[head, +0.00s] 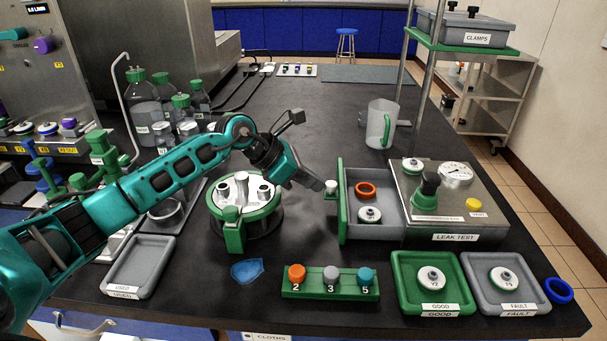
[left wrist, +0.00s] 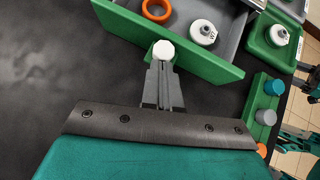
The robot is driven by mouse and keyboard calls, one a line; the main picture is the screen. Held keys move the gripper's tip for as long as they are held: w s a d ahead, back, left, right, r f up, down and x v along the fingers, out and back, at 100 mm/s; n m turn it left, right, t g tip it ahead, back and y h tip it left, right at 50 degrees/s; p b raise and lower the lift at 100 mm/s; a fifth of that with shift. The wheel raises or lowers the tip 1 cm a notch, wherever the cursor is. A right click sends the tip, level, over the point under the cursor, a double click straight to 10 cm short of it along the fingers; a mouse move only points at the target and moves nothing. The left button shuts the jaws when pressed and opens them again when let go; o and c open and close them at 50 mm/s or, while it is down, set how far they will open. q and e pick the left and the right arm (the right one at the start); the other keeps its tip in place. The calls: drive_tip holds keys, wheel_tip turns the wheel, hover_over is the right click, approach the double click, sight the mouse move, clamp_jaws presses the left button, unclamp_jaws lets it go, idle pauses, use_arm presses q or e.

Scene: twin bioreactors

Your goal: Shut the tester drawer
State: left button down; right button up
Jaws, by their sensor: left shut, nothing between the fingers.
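The tester drawer (head: 343,205) stands open, pulled out to the left from the leak tester (head: 440,200). Its green front faces left and carries a pale knob (head: 330,187). Inside the drawer lie an orange ring (head: 366,189) and a white fitting (head: 369,214). My left gripper (head: 318,185) is shut and empty, with its fingertips right at the knob. The left wrist view shows the closed fingers (left wrist: 162,82) just at the white knob (left wrist: 163,50), in front of the green drawer front (left wrist: 190,52); whether they touch cannot be told. My right gripper is not in view.
A green-rimmed round vessel (head: 243,195) stands left of the drawer, under my left arm. A green rack (head: 330,284) with coloured caps, a green GOOD tray (head: 400,295) and a grey FAULT tray (head: 475,300) lie in front. A clear jug (head: 381,124) stands behind.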

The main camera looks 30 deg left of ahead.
use_arm(q)
drive_tip(key=w+d, duration=0.1)
drive_tip(key=d, duration=0.2)
drive_tip(key=w+d, duration=0.2)
drive_tip(key=d, duration=0.2)
drive_tip(key=w+d, duration=0.2)
drive_tip(key=d, duration=0.1)
drive_tip(key=shift+d, duration=0.15)
drive_tip(key=shift+d+r, duration=0.1)
drive_tip(key=shift+d, duration=0.05)
drive_tip(key=shift+r, duration=0.1)
